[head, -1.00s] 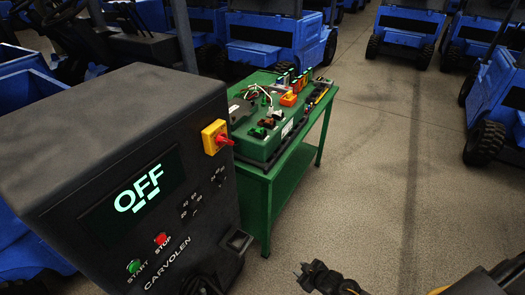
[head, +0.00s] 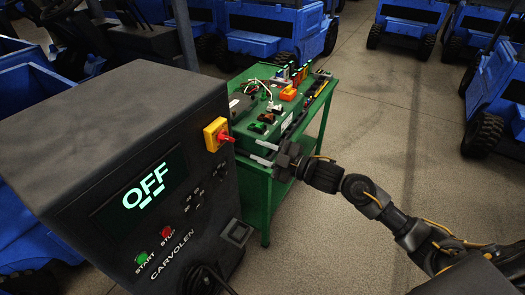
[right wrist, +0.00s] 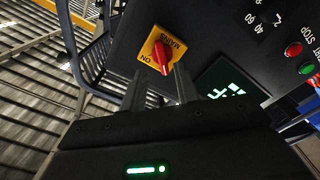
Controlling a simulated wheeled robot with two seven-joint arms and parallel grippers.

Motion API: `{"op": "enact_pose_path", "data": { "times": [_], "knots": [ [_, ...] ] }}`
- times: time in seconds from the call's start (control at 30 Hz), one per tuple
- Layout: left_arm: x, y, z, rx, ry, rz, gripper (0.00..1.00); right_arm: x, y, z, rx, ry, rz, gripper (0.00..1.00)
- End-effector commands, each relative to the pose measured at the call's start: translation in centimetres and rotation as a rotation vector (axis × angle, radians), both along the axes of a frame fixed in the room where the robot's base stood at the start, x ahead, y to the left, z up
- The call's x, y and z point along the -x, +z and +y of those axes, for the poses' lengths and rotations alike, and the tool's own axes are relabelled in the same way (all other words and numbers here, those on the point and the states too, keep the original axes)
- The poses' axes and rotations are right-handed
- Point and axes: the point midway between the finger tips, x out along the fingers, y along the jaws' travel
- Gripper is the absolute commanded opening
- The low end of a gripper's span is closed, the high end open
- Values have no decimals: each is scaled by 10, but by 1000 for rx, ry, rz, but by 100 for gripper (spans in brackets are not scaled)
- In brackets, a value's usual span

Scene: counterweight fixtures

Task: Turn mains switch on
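The mains switch is a red knob (head: 226,138) on a yellow plate (head: 211,128), on the upper right side of the dark Carvolen cabinet (head: 120,125). The cabinet display (head: 146,185) reads OFF. In the right wrist view the red knob (right wrist: 163,57) sits on the yellow plate (right wrist: 152,46), which is lettered MAINS and ON. My right gripper (head: 254,151) is open, its two pale fingers pointing left at the switch, a short gap away. In the wrist view its fingers (right wrist: 159,82) are apart, with the knob showing just beyond and between them. My left gripper is not in view.
A green bench (head: 310,135) with a battery, wires and tools stands close behind my right gripper. Green START (head: 142,258) and red STOP (head: 167,232) buttons are on the cabinet. Blue vehicles (head: 262,42) stand behind.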

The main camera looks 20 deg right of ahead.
Motion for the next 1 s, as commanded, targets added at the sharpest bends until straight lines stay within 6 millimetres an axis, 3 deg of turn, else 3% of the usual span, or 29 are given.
{"op": "enact_pose_path", "data": {
  "times": [0.27, 0.7, 1.0],
  "knots": [
    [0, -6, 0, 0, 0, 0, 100, -14, -2, 10, -3, -3, 1, 31],
    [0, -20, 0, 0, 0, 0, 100, -61, -1, 49, -2, -3, 1, 31],
    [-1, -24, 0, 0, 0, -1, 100, -76, -2, 62, -2, -3, 4, 31]
  ]
}}
